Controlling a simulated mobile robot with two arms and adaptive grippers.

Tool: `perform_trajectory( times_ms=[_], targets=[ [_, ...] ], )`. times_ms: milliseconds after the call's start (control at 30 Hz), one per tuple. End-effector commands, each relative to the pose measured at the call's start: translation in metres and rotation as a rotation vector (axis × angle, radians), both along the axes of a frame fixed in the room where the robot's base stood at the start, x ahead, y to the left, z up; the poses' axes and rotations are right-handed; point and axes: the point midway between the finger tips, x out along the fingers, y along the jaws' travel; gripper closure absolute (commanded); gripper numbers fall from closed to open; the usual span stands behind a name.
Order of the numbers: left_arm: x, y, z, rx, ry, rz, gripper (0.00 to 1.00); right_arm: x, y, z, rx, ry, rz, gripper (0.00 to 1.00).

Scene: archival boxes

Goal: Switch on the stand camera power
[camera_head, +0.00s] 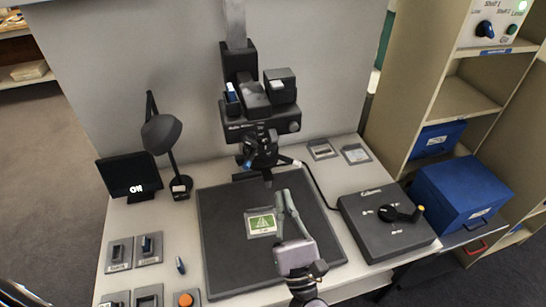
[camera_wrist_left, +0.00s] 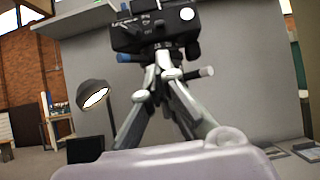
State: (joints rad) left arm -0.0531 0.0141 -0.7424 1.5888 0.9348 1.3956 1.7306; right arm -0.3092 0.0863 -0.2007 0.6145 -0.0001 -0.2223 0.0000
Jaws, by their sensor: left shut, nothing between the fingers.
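The stand camera (camera_head: 262,122) is a black body on a grey column above the dark baseboard (camera_head: 225,270). It has a lens pointing down and a blue part on its left side; I cannot tell which part is its power control. In the left wrist view the camera (camera_wrist_left: 150,33) fills the upper middle. My left gripper (camera_head: 283,193) is shut and empty, its fingers reaching up over the board below the camera. In the left wrist view its fingertips (camera_wrist_left: 164,65) meet just under the camera in the picture; contact is unclear.
A desk lamp (camera_head: 161,134) and a small screen (camera_head: 129,174) stand at left. Two switch panels (camera_head: 119,255) (camera_head: 148,249) lie at front left. A green picture card (camera_head: 262,223) lies on the board. A black control box (camera_head: 372,236) with a lever and a blue box (camera_head: 460,193) are at right.

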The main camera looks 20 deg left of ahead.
Motion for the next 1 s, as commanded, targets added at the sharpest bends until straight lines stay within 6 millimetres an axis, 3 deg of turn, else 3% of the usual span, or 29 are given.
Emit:
perform_trajectory(
  times_ms=[267,600,1000],
  targets=[
    [0.023,0.016,0.023,0.005,-0.003,0.002,1.0,0.005,-0.003,0.018,-0.003,-0.006,-0.001,0.47],
    [0.061,0.041,0.053,0.004,-0.001,0.0,1.0,0.016,0.011,0.042,0.015,-0.025,-0.006,0.47],
    [0.069,0.047,0.056,0.002,0.0,0.0,1.0,0.012,0.009,0.043,0.012,-0.018,-0.004,0.47]
  ],
)
